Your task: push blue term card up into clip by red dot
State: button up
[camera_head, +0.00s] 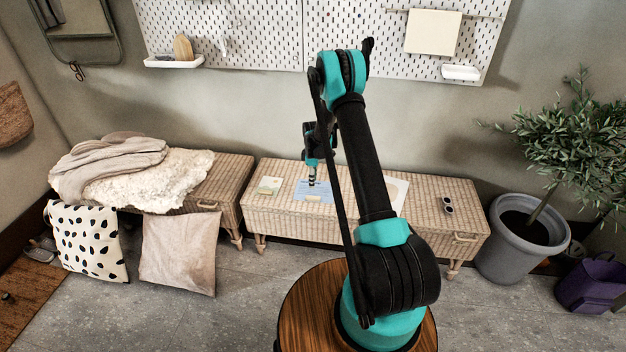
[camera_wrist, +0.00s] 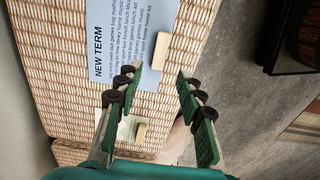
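The blue card (camera_head: 300,190) lies flat on the right wicker bench (camera_head: 430,225), and a small pale block (camera_head: 311,197) sits on it near its front edge. In the wrist view the blue card (camera_wrist: 120,55) reads "NEW TERM" above lines of small print, and the pale block (camera_wrist: 161,50) lies across its edge. My gripper (camera_head: 312,180) points down over the card. In the wrist view my gripper (camera_wrist: 159,76) is open, with nothing between its green-padded fingers; I cannot tell its height above the card.
A smaller pale-green card (camera_head: 270,183) with another pale block lies left of the blue card. A white sheet (camera_head: 398,190), partly behind my arm, and sunglasses (camera_head: 447,205) lie to the right. A pegboard (camera_head: 270,35) hangs above; a potted tree (camera_head: 520,235) stands right.

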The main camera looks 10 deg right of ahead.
aim_at(313, 197)
jog(key=shift+f, duration=4.9)
grip_shut()
jog(key=shift+r, duration=0.15)
jog(key=shift+r, duration=3.9)
